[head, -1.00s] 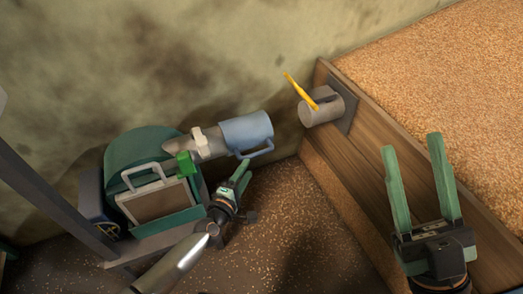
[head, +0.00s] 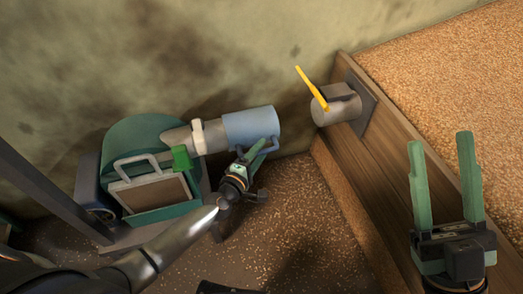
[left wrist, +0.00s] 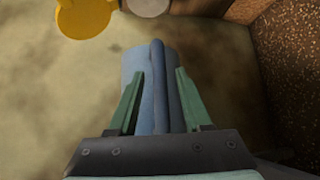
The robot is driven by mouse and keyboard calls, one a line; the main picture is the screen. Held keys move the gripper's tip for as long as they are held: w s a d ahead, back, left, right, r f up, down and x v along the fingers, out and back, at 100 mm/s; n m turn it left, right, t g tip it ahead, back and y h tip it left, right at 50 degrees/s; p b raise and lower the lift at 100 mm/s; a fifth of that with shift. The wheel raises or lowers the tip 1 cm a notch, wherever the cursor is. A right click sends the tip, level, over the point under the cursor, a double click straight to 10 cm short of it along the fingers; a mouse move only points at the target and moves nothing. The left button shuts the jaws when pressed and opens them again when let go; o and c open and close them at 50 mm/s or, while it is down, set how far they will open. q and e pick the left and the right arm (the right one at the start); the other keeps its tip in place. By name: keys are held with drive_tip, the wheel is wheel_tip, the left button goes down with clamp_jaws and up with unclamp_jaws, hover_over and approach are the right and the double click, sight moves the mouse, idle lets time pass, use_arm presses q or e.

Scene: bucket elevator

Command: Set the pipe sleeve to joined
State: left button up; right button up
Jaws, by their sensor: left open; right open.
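The pipe sleeve (head: 250,127) is a blue cylinder with a loop handle (head: 268,145), around the end of a grey pipe (head: 178,139). A gap separates it from the grey pipe stub (head: 337,106) on the wooden bin wall. My left gripper (head: 254,153) is open at the sleeve's handle. In the left wrist view the handle (left wrist: 159,90) runs between the two open green fingers (left wrist: 155,100), with the sleeve (left wrist: 134,64) behind. My right gripper (head: 443,140) is open and empty, in front of the bin wall.
A yellow lever (head: 311,88) stands on the stub. A green machine (head: 140,130) with a framed hatch (head: 153,191) is at left. The grain-filled wooden bin (head: 400,150) is at right. Grain-strewn floor (head: 320,215) lies between them.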

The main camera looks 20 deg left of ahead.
use_arm(q)
clamp_jaws()
idle(0.3)
idle(1.1)
